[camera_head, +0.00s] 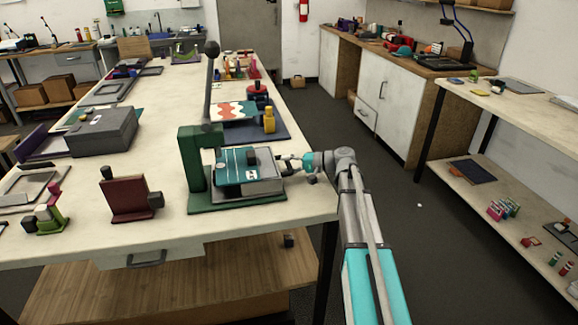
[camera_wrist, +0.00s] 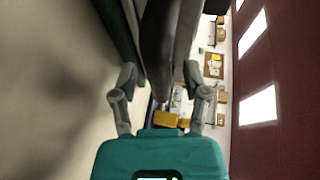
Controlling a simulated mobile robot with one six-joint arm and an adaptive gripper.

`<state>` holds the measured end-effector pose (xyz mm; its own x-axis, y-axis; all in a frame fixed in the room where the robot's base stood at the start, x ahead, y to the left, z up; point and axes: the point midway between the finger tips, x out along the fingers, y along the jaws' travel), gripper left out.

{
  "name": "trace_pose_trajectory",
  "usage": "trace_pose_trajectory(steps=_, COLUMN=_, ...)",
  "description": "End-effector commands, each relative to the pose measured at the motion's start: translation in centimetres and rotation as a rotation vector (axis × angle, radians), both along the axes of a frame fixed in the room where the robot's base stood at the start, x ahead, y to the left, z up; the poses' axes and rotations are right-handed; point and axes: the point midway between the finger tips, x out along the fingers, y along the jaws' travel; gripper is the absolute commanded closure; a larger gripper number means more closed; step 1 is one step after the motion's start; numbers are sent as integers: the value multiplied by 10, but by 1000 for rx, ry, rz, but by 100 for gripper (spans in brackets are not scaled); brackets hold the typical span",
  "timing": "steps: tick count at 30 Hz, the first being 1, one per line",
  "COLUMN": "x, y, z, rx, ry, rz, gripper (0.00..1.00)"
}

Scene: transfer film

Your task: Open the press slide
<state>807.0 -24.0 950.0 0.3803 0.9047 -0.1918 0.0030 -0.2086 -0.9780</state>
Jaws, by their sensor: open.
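The press (camera_head: 196,165) stands at the near right corner of the long table, with a green frame and base and a tall lever ending in a dark ball. Its slide (camera_head: 262,186) is a grey block low in the frame, with a teal plate (camera_head: 236,166) on top. My gripper (camera_head: 284,163) is at the right side of the slide, reaching in from the right. In the wrist view my gripper (camera_wrist: 160,76) is open, with a dark rounded bar (camera_wrist: 158,45) between its fingers. I cannot tell whether the fingers touch it.
A dark red block (camera_head: 128,195) and a grey box (camera_head: 100,132) stand left of the press. A yellow bottle (camera_head: 269,120) and a patterned sheet (camera_head: 234,110) are behind it.

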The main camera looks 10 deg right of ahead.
Motion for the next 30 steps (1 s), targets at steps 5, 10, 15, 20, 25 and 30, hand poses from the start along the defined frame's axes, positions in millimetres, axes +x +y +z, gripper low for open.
trace_pose_trajectory(steps=5, x=0, y=0, z=0, rx=0, ry=0, rz=-1, gripper=40)
trace_pose_trajectory(steps=10, x=0, y=-1, z=0, rx=0, ry=0, rz=-1, gripper=59)
trace_pose_trajectory(steps=15, x=0, y=-1, z=0, rx=0, ry=0, rz=-1, gripper=91)
trace_pose_trajectory(steps=20, x=0, y=-1, z=0, rx=0, ry=0, rz=-2, gripper=100)
trace_pose_trajectory(steps=25, x=0, y=-1, z=0, rx=-1, ry=0, rz=-1, gripper=100)
trace_pose_trajectory(steps=30, x=1, y=-2, z=0, rx=-1, ry=-1, rz=6, gripper=100)
